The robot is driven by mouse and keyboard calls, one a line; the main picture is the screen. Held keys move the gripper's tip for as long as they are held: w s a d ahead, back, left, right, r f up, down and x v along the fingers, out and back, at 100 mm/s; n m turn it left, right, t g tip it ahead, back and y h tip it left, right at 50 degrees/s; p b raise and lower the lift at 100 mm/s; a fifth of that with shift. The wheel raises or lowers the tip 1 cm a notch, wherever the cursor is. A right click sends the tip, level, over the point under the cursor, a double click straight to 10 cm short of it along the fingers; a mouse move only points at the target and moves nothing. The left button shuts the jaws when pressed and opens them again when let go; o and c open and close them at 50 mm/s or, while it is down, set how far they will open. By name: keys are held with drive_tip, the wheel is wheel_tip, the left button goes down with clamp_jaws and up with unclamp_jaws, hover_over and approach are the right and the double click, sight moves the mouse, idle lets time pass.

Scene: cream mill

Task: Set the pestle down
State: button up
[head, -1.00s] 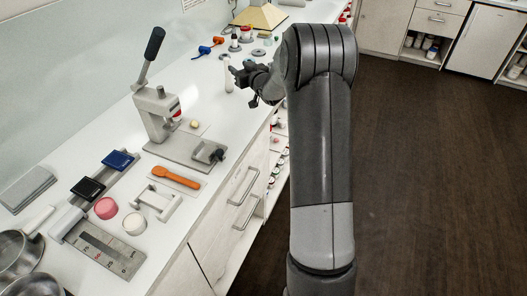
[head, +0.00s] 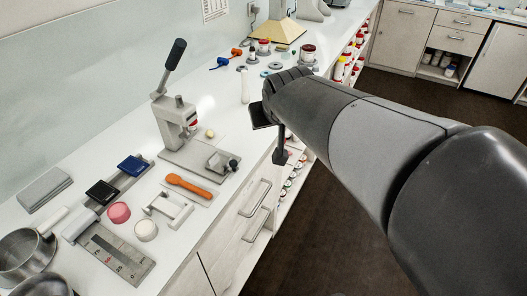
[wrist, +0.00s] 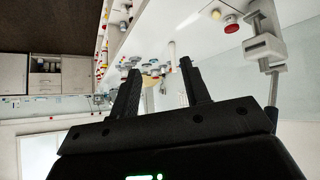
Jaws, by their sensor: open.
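A slim white upright piece, which looks like the pestle (head: 245,86), stands on the white counter (head: 228,118) beyond the lever press. It also shows in the wrist view (wrist: 172,52), upside down and beyond my fingers. My gripper (wrist: 160,67) is open, with nothing between its two black fingers. In the head view my gripper (head: 272,134) is at the counter's front edge, to the right of the white piece and apart from it. My wrist hides part of the gripper there.
The lever press (head: 177,122) stands nearer on the counter, with an orange spoon (head: 188,185) before it. Several jars and small round pieces crowd the far counter around a red-topped jar (head: 308,52). Shelves of bottles lie below the counter edge.

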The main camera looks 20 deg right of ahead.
drive_tip(key=s+a+f+g, duration=0.1)
drive_tip(key=s+a+f, duration=0.1)
drive_tip(key=s, duration=0.6)
drive_tip(key=s+a+f+g+y, duration=0.1)
drive_tip(key=s+f+g, duration=0.1)
drive_tip(key=s, duration=0.5)
drive_tip(key=shift+s+a+y, duration=0.3)
drive_tip(key=shift+s+a, duration=0.05)
